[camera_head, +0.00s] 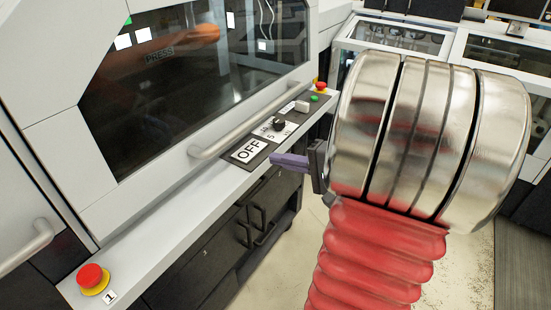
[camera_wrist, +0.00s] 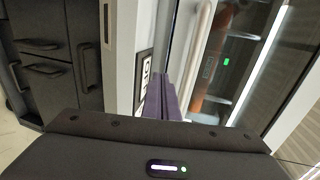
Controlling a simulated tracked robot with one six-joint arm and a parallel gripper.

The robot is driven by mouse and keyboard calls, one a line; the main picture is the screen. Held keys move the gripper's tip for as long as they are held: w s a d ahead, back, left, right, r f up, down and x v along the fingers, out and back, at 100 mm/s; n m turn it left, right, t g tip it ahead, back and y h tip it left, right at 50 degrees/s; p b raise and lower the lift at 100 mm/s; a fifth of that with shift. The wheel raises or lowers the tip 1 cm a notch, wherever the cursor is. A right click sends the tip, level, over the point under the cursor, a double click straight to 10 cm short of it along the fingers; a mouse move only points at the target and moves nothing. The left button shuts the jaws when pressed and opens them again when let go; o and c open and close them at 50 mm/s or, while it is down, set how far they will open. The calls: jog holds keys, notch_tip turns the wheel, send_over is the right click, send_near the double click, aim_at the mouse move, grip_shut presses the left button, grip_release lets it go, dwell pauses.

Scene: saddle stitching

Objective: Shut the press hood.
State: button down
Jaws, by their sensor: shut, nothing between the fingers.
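The press hood (camera_head: 125,203) is a pale panel with a dark window marked PRESS. It is down, its lower edge close to the control ledge; I cannot tell whether it is fully seated. Its light bar handle (camera_head: 240,135) runs along the lower front, and the handle also shows in the wrist view (camera_wrist: 195,45). My gripper (camera_head: 275,160), with purple fingers, is shut and empty. It is in front of the ledge by the OFF label, apart from the handle in the head view. In the wrist view the fingers (camera_wrist: 165,92) point toward the label and hood front.
The control ledge (camera_head: 150,245) carries a red button (camera_head: 91,277) marked 1, an OFF label (camera_head: 249,150), a black knob (camera_head: 279,124) and another red button (camera_head: 320,86). Dark cabinets (camera_head: 262,212) with handles are below. Another glass-topped machine (camera_head: 400,40) stands behind my arm.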

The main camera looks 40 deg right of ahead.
jog(key=a+f+n+g+y, duration=0.1)
jog(key=a+n+g+y, duration=0.4)
jog(key=a, duration=1.1)
jog(key=s+a+r+n+g+h, duration=0.2)
jog(key=s+a+n+g+h, duration=0.2)
jog(key=s+a+n+h, duration=0.4)
jog(key=s+a+n, duration=0.1)
jog(key=a+n, duration=0.1)
jog(key=a, duration=0.1)
jog(key=shift+a+r+h, duration=0.2)
jog(key=shift+a+h, duration=0.05)
jog(key=shift+h, duration=0.15)
jog(key=c, duration=2.4)
grip_release()
jog(key=shift+c, duration=0.2)
